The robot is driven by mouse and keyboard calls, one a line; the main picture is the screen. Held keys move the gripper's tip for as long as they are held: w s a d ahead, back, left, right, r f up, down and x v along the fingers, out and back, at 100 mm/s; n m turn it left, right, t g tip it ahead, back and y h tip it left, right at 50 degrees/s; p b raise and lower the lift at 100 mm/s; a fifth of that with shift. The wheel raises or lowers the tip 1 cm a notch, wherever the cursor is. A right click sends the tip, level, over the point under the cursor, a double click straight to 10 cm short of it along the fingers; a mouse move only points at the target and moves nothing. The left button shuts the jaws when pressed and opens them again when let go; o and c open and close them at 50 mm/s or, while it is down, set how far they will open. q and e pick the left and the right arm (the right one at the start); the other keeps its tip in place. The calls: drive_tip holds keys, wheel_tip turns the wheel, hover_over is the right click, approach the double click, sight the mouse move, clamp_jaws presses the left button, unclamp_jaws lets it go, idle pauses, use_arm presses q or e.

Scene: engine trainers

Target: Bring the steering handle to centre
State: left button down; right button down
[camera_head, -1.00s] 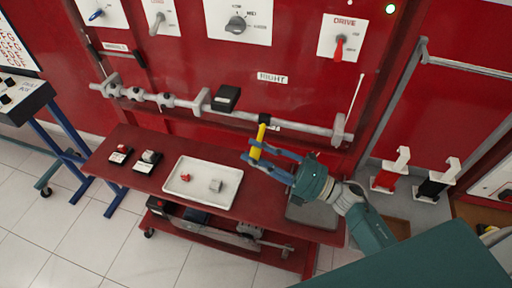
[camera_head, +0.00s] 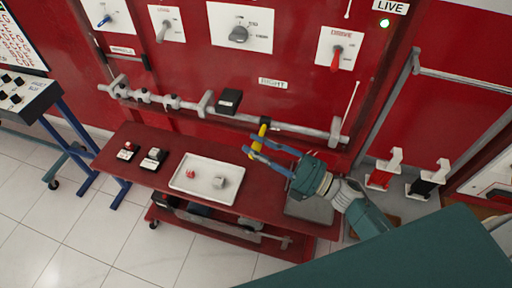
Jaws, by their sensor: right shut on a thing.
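The yellow steering handle (camera_head: 256,144) projects from the long grey rod (camera_head: 290,127) on the red panel, below the RIGHT label (camera_head: 273,84). It slants down and slightly left from the rod. My right gripper (camera_head: 254,147) comes in from the lower right, with its blue fingers shut on the handle, one on either side. The fingers hide part of the handle. A black box (camera_head: 228,101) sits on the rod to the left of the handle. My left gripper is not in view.
A red bench (camera_head: 130,181) below bears a white tray (camera_head: 206,195) with small parts and two small black blocks. Above are several switch plates, including one with a red DRIVE lever (camera_head: 336,59). Red and black hooked stands (camera_head: 384,172) are at right.

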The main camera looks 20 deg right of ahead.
drive_tip(key=c, duration=1.3)
unclamp_jaws()
drive_tip(key=shift+w+d+r, duration=0.1)
drive_tip(key=shift+d, duration=0.1)
drive_tip(key=v, duration=1.2)
